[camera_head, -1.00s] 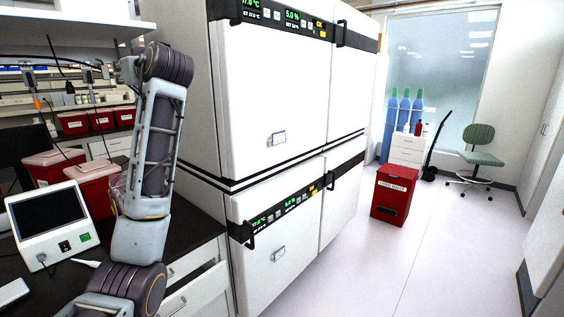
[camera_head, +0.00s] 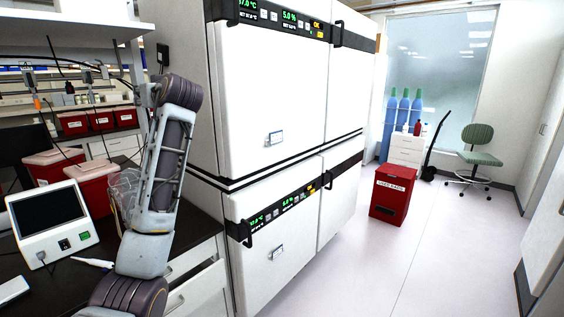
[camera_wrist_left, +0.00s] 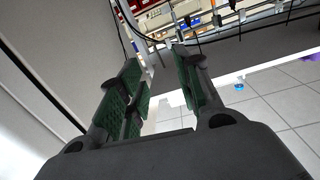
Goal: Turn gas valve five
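Thin dark rods and hoses also show at the top of the left wrist view. My left gripper (camera_wrist_left: 160,80) is open there, its two green-padded fingers apart with nothing seen between them. In the head view my left arm rises at the left, and its gripper is not clearly visible. My right gripper is in neither view.
Tall white incubators (camera_head: 270,100) stand right beside my left arm. A red bin (camera_head: 390,195) and blue cylinders (camera_head: 403,108) stand farther back. The floor at right is clear.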

